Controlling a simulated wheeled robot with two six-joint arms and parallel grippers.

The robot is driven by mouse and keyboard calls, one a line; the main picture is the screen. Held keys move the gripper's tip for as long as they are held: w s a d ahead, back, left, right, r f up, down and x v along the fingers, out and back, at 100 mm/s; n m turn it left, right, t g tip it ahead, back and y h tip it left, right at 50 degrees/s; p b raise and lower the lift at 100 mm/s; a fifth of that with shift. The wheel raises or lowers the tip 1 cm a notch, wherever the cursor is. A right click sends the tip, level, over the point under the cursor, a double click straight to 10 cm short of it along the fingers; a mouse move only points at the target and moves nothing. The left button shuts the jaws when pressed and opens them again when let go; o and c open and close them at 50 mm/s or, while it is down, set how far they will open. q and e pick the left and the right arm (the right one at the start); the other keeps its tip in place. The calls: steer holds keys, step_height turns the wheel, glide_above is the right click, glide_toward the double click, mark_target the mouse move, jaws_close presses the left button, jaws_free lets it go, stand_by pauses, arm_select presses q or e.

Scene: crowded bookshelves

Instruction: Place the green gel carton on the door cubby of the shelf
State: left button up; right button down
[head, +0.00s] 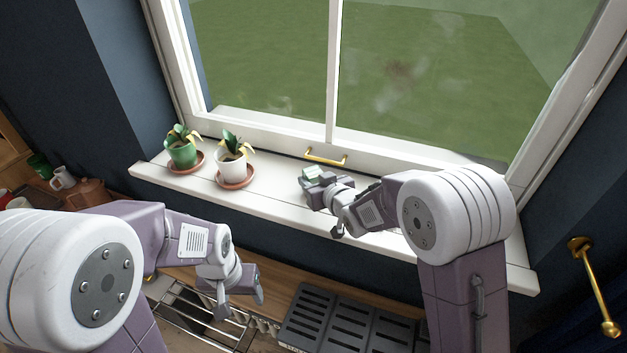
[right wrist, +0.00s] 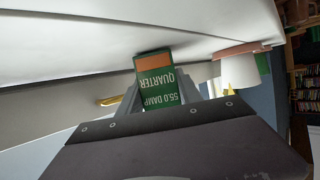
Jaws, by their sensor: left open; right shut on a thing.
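My right gripper (head: 318,184) is over the white window sill, shut on the green gel carton (head: 311,172). In the right wrist view the carton (right wrist: 156,84) is green with an orange end and pale lettering, held between the fingers close to the white sill surface. I cannot tell whether it touches the sill. My left gripper (head: 240,292) is open and empty, low over the counter near a wire rack. No shelf with a door cubby can be made out in the head view.
Two potted plants, one in a green pot (head: 183,153) and one in a white pot (head: 231,169), stand on saucers left of my right gripper. A brass handle (head: 326,158) is behind it. A dark slotted rack (head: 345,325) and a wire rack (head: 205,318) lie below.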

steer(key=shift+f, duration=0.15)
steer(key=c, duration=0.8)
jaws_free()
steer(key=shift+r, duration=0.35)
steer(key=v, duration=1.1)
steer(key=shift+s+d+r, duration=0.1)
steer(key=shift+s, duration=0.05)
steer(key=shift+s+d, duration=0.15)
steer(key=shift+s, duration=0.15)
